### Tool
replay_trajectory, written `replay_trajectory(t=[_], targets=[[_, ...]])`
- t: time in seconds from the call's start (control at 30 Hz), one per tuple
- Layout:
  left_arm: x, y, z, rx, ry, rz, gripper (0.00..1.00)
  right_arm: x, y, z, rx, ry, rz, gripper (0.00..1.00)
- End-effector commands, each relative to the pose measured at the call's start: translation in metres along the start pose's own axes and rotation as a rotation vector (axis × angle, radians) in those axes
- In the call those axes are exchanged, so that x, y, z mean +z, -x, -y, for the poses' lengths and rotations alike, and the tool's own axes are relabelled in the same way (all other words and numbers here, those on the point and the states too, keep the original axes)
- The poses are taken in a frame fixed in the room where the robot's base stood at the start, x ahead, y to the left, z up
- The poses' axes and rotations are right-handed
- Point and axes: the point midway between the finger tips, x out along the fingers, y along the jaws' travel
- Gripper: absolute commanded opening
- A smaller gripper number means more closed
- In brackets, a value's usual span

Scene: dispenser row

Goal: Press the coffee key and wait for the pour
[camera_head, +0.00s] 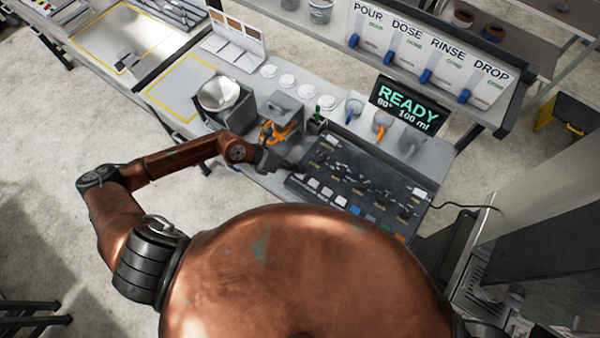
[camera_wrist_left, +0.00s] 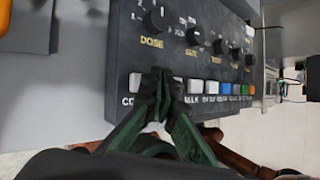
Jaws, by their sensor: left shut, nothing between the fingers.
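The dark control panel (camera_head: 350,180) lies on the counter with dials and a row of keys along its near edge. In the left wrist view the white key (camera_wrist_left: 135,83) at the left end has a label starting "CO", the rest hidden. My left gripper (camera_wrist_left: 158,76) is shut and empty, its tips just right of that key and covering part of the row, left of the "MILK" key (camera_wrist_left: 195,86). In the head view my left gripper (camera_head: 292,168) is at the panel's left end. I cannot tell whether the tips touch the panel. The display (camera_head: 408,103) reads "READY", "80°", "100 ml".
A machine with orange parts (camera_head: 279,130) and a metal bowl (camera_head: 219,94) stand left of the panel. Behind are white discs (camera_head: 287,81) and small cups (camera_head: 353,108). A shelf with levers labelled POUR, DOSE, RINSE, DROP (camera_head: 430,55) overhangs the back.

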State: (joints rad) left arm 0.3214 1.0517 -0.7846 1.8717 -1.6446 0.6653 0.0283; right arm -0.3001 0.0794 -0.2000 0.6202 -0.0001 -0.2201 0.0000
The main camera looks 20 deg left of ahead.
Motion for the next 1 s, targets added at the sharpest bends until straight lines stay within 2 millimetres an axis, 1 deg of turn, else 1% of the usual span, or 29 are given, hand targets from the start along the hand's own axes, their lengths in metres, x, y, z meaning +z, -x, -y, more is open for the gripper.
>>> replay_trajectory(t=[0.33,1.0], targets=[[-0.0048,-0.0059,-0.0043,0.0,0.001,0.0,0.0,0.0008,-0.0047,0.0003,0.0,0.0,0.001,0.69],[-0.0064,-0.0081,-0.0057,0.0,0.0,0.0,0.0,0.0011,-0.0065,0.0003,0.0,0.0,0.001,0.69]])
